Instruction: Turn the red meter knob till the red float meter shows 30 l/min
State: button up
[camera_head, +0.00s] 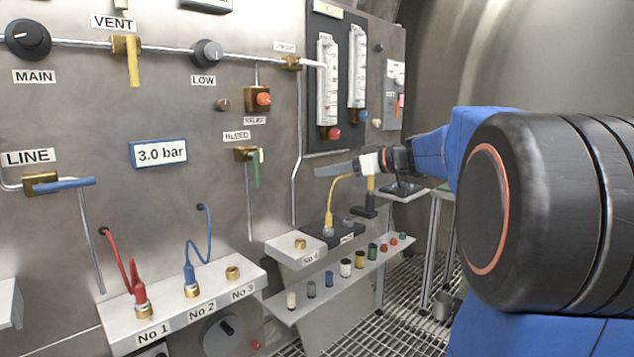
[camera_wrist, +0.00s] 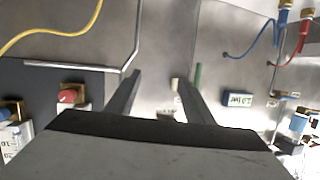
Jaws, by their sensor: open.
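The red meter knob (camera_head: 333,133) sits at the foot of the red float meter (camera_head: 327,85), a clear scaled tube on a dark panel. The float's reading is too small to tell. In the wrist view the red knob (camera_wrist: 67,97) is left of the fingers, and most of the meter is hidden behind my gripper's body. My gripper (camera_head: 322,170) is in front of the wall, below the red knob in the head view, with its fingers pointing left. In the wrist view my gripper (camera_wrist: 157,80) has its two fingers apart with nothing between them.
A second float meter (camera_head: 358,65) with a blue knob (camera_head: 363,115) stands right of the red one. A yellow hose (camera_head: 331,200) rises from a socket below my gripper. The bleed valve (camera_head: 250,154) and a vertical pipe (camera_head: 297,170) are to the left.

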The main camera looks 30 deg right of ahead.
jog(key=shift+g, duration=0.5)
jog(key=shift+s+a+f, duration=0.25)
jog(key=shift+a+f, duration=0.1)
jog(key=shift+a, duration=0.4)
jog(key=shift+s+a+f, duration=0.3)
jog(key=shift+a, duration=0.5)
jog(key=shift+s+a+f, duration=0.25)
jog(key=shift+a+f, duration=0.1)
jog(key=shift+a, duration=0.4)
jog(key=m+t+h, duration=0.2)
jog(key=m+t, duration=0.2)
jog(key=t, duration=0.1)
send_near(337, 133)
jog(key=x, duration=0.9)
jog(key=shift+w+d+f, duration=0.1)
jog(key=shift+m, duration=0.4)
jog(key=c, duration=1)
